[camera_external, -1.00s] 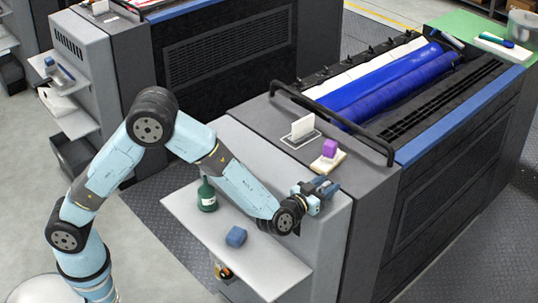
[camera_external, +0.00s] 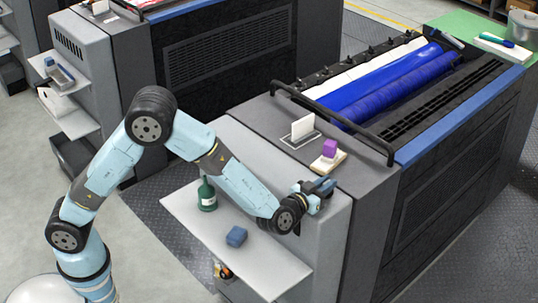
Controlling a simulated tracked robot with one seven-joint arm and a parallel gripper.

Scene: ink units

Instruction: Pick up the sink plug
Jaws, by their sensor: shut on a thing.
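My gripper (camera_external: 326,187) is at the press's front right, beside the upper edge of the grey front panel and above the right part of the light shelf. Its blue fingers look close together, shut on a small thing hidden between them. I cannot make out the shape or colour of that thing. No sink plug can be clearly recognised elsewhere in view.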

